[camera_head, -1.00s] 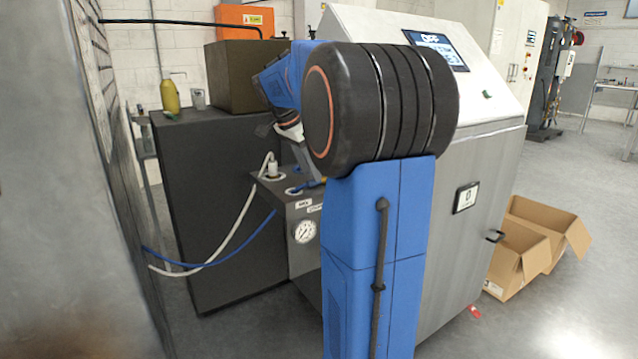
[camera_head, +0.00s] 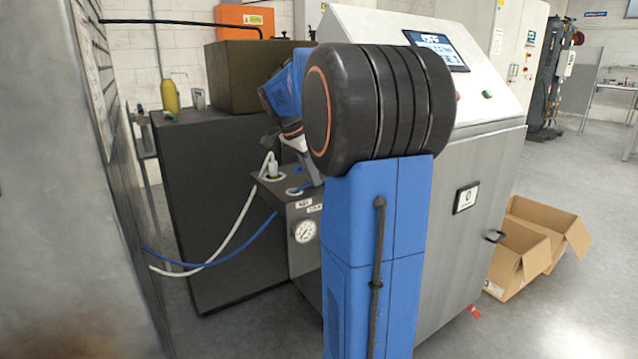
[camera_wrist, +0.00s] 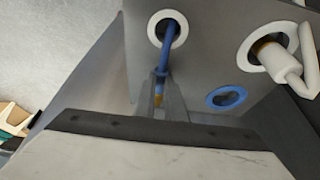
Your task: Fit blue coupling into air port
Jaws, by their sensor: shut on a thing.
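My gripper (camera_wrist: 160,100) is shut on the blue coupling, whose blue hose (camera_wrist: 168,60) runs up from between the fingers in the wrist view.
A white hose fitting (camera_wrist: 285,68) sits in another white-ringed port at right. The steel washer (camera_head: 470,180) stands close at right. White and blue hoses hang at left. Cardboard boxes (camera_head: 525,245) lie on the floor.

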